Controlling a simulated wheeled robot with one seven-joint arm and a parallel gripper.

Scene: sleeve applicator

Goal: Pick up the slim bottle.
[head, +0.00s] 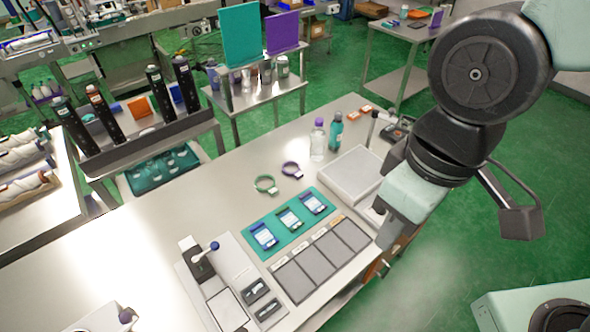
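Two small bottles stand upright side by side at the back of the steel worktable. One is a clear bottle (318,143) with a purple cap. The other is a teal bottle (336,133) just to its right, with a dark upper part. I cannot tell for sure which one is called the slim bottle. My gripper (386,236) points down over the table's right edge, in front of and to the right of both bottles and apart from them. Its fingers are seen from one side, so whether they are open or shut does not show.
A grey tray (352,174) lies between the bottles and my gripper. Green and purple rings (265,185) lie left of it. A teal mat (271,246) with several devices, grey panels and a lever fixture (197,262) fill the front.

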